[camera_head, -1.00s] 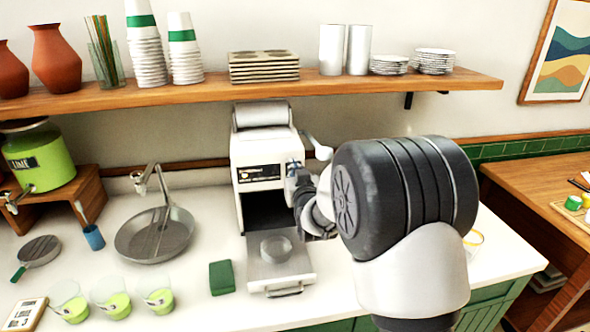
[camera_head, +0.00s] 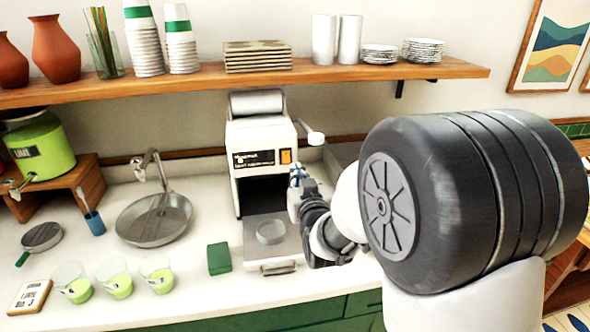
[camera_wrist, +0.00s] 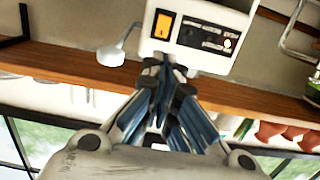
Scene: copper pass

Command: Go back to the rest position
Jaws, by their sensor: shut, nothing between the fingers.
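My gripper (camera_head: 297,178) is in front of the right side of the white machine (camera_head: 258,133), near its orange switch, apart from anything I can make out. In the wrist view the fingers (camera_wrist: 165,72) are together and empty, below the machine's front panel (camera_wrist: 200,36) with its lit orange switch (camera_wrist: 163,25). The machine's lever with a round white knob (camera_head: 315,138) sticks out to its right. My arm hides much of the right side of the counter.
A steel tray with a round dish (camera_head: 271,231) juts from the machine. A green block (camera_head: 219,259), several cups of green liquid (camera_head: 119,285) and a steel pan (camera_head: 153,219) stand to the left. A wooden shelf (camera_head: 200,85) with crockery runs above.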

